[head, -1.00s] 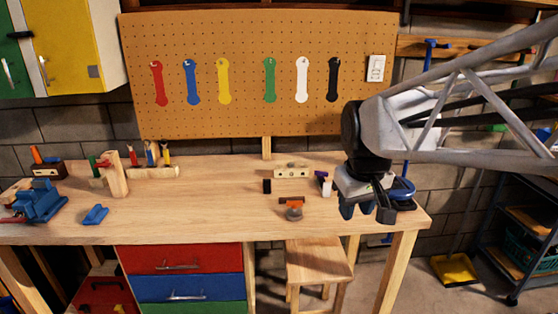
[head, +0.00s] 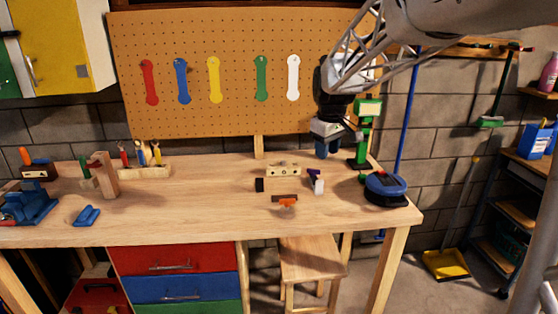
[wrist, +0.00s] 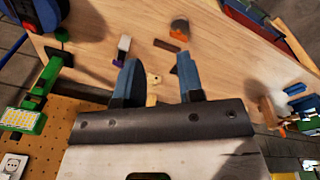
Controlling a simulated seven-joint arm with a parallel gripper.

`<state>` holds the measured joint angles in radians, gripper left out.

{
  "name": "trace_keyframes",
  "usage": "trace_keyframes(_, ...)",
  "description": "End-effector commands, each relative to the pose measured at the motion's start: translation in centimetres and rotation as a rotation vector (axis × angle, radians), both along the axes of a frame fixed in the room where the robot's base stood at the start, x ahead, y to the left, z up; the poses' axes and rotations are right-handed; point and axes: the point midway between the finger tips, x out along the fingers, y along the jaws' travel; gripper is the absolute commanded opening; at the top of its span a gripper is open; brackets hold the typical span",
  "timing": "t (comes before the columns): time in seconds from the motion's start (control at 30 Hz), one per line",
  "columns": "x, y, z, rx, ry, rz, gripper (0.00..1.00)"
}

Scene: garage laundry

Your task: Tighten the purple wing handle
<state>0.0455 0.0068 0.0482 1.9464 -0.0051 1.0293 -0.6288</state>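The purple wing handle (head: 314,174) sits at the top of a small white block (head: 318,186) on the right half of the bench. The purple and white piece also shows in the wrist view (wrist: 121,50), left of my fingers. My gripper (head: 326,148) is above the back right of the bench, behind and slightly right of the handle, and apart from it. In the wrist view my gripper (wrist: 157,70) has its two blue fingers spread, with nothing held. How far the handle is turned is too small to tell.
A pale wooden block with holes (head: 283,171) and an orange-topped piece (head: 287,202) lie left of the handle. A green lamp-like stand (head: 363,135) and a blue round device (head: 386,188) stand to the right. The bench's front middle (head: 210,215) is clear.

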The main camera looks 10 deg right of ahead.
Motion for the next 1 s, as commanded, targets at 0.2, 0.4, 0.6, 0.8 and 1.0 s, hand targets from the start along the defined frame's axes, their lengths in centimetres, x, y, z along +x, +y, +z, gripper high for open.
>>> trace_keyframes(0.2,5.4,-0.6,-1.3,-0.007,0.02,0.08,0.35)
trace_keyframes(0.4,10.1,-1.2,-2.7,-0.012,0.034,0.152,0.35)
trace_keyframes(0.6,14.7,-1.9,-4.5,-0.016,0.049,0.226,0.35)
trace_keyframes(0.8,19.1,-2.5,-6.7,-0.019,0.065,0.3,0.35)
trace_keyframes(1.0,23.3,-3.2,-9.3,-0.021,0.079,0.374,0.35)
